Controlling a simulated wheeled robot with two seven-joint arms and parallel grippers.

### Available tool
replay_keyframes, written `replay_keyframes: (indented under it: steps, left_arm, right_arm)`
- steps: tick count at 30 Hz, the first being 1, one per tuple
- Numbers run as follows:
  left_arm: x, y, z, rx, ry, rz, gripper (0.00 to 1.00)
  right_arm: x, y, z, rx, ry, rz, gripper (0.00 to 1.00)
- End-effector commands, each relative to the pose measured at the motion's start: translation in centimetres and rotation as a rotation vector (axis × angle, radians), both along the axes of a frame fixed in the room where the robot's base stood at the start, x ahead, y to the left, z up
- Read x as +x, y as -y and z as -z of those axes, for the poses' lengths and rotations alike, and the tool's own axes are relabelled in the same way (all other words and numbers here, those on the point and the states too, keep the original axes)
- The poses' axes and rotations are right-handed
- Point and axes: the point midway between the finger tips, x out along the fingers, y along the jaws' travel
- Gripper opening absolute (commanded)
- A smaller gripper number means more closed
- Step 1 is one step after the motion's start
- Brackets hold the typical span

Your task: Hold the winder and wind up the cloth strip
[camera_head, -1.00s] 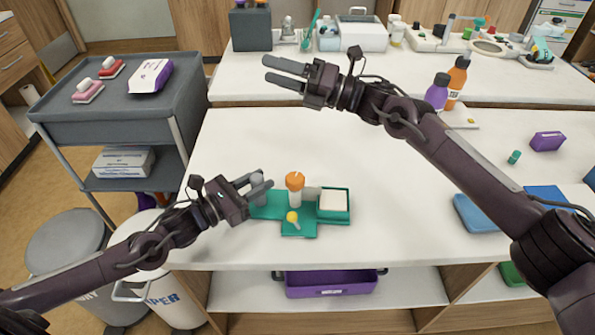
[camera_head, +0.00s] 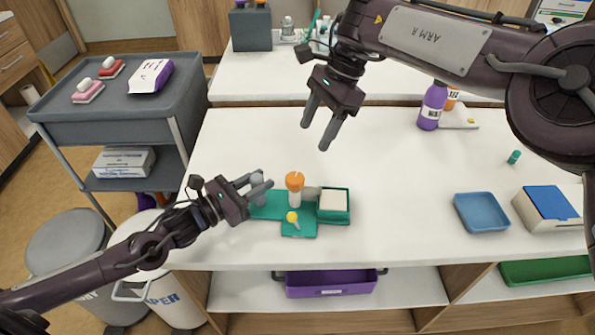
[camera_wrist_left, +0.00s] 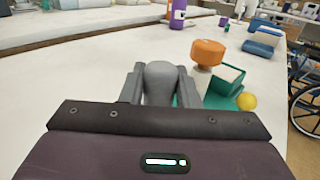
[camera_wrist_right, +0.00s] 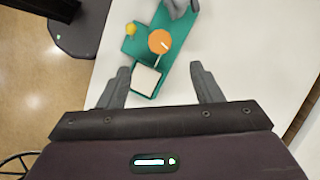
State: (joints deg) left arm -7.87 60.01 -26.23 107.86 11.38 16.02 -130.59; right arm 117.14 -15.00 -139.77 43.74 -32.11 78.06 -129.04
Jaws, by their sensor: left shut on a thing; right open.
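The winder stands on a teal base (camera_head: 270,208) on the white table, with an orange-capped white post (camera_head: 294,190) and a yellow knob (camera_head: 292,217). A teal-walled box with a white top face (camera_head: 333,201) sits at its right end; a greyish piece, perhaps the cloth strip, lies between post and box. My left gripper (camera_head: 259,183) is shut on the upright grey grip (camera_wrist_left: 161,82) at the base's left end. My right gripper (camera_head: 314,138) is open and empty, pointing down above and behind the winder; the orange cap (camera_wrist_right: 159,41) shows beyond its fingers.
A blue tray (camera_head: 482,213) and a white box with a blue top (camera_head: 549,207) stand to the right. A purple bottle (camera_head: 432,106) stands at the back right. The table around the winder is clear. A grey cart (camera_head: 120,100) stands to the left.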

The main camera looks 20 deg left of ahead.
Motion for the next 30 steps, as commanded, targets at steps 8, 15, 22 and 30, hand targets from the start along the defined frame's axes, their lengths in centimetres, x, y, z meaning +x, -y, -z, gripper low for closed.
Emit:
replay_keyframes:
  steps: [8,15,22,30]
  left_arm:
    - [0.0,0.1,0.0,0.0,0.0,0.002,0.0]
    - [0.0,0.1,0.0,0.0,0.0,0.002,0.0]
    - [0.0,0.0,0.0,-0.001,-0.001,0.001,0.0]
    - [0.0,0.0,0.0,-0.001,-0.001,0.001,0.0]
  right_arm:
    - [-1.0,-0.9,3.5,-0.006,0.0,-0.006,0.59]
    - [-2.2,-2.3,7.9,-0.005,0.0,-0.005,0.59]
    - [-2.8,-3.1,10.4,-0.006,0.003,-0.004,0.59]
    - [-3.0,-3.3,11.0,-0.005,0.005,-0.004,0.59]
